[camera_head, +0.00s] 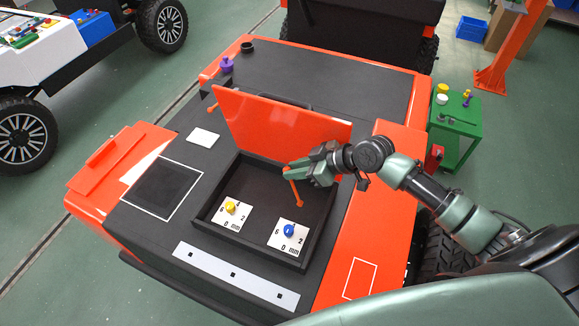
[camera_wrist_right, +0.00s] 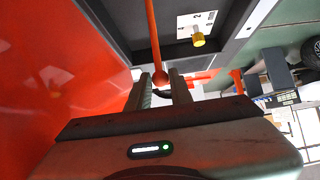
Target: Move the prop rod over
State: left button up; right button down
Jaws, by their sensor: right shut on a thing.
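The prop rod (camera_head: 296,190) is a thin orange rod at the right part of the open black compartment (camera_head: 206,212). My right gripper (camera_head: 289,172) reaches in from the right and is shut on the rod near its upper end. In the right wrist view the rod (camera_wrist_right: 152,38) runs up from a ball-shaped end between the fingertips (camera_wrist_right: 160,77). The orange lid (camera_head: 265,122) stands tilted open behind the compartment. Where the rod's lower end rests is hard to tell. My left gripper is not in view.
Inside the compartment are a white dial plate with a yellow knob (camera_head: 230,207) and another with a blue knob (camera_head: 289,230). The yellow knob also shows in the wrist view (camera_wrist_right: 198,40). A green stand (camera_head: 455,130) is at the right.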

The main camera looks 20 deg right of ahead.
jog(key=shift+s+d+r, duration=0.2)
jog(key=shift+s+d, duration=0.4)
jog(key=shift+d, duration=0.05)
jog(key=c, duration=1.2)
grip_release()
jog(key=shift+r, duration=0.1)
jog(key=p+v, duration=0.4)
jog(key=v, duration=0.3)
jog(key=shift+s+d+r, duration=0.15)
jog(key=shift+s+d, duration=0.1)
